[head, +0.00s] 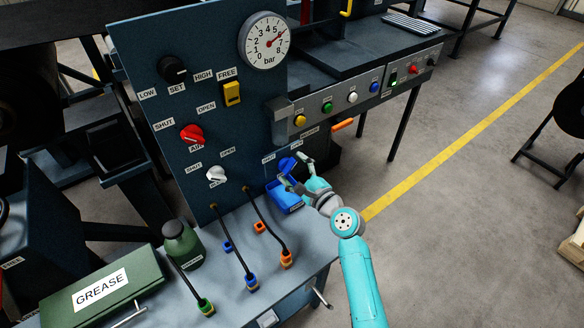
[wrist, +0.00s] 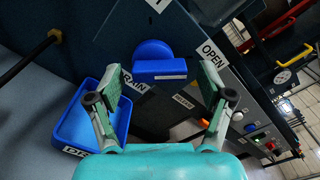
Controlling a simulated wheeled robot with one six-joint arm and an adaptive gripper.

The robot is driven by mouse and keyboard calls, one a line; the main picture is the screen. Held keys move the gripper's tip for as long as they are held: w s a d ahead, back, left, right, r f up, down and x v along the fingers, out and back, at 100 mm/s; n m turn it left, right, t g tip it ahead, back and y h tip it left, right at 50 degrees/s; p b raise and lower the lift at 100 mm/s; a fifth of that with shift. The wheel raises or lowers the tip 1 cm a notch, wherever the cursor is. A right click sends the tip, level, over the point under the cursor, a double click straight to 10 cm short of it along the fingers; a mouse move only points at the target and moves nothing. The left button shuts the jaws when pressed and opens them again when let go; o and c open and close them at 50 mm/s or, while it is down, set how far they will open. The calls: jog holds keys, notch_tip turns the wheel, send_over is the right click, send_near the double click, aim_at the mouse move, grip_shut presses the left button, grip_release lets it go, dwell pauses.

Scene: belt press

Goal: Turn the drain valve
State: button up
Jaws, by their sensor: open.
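The drain valve is a blue knob (head: 287,164) low on the right of the dark blue panel. In the wrist view the blue knob (wrist: 154,50) shows a round disc and a straight bar, with a DRAIN label just below and an OPEN label to its right. My gripper (head: 297,171) is right in front of the knob and partly covers it. In the wrist view my gripper (wrist: 161,82) is open, one finger on each side of the knob's lower bar. Nothing is between the fingers that I can see as held. Whether they touch the knob, I cannot tell.
A blue tray (head: 291,208) sits below the knob, close to my gripper. A white knob (head: 216,174) and a red knob (head: 192,134) are to the left on the panel. An orange handle (head: 343,125) juts out at right.

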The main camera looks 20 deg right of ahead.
jog(key=shift+w+a, duration=0.15)
jog(key=shift+w, duration=0.2)
jog(key=shift+c, duration=0.2)
jog(key=c, duration=1.1)
jog(key=shift+o, duration=0.2)
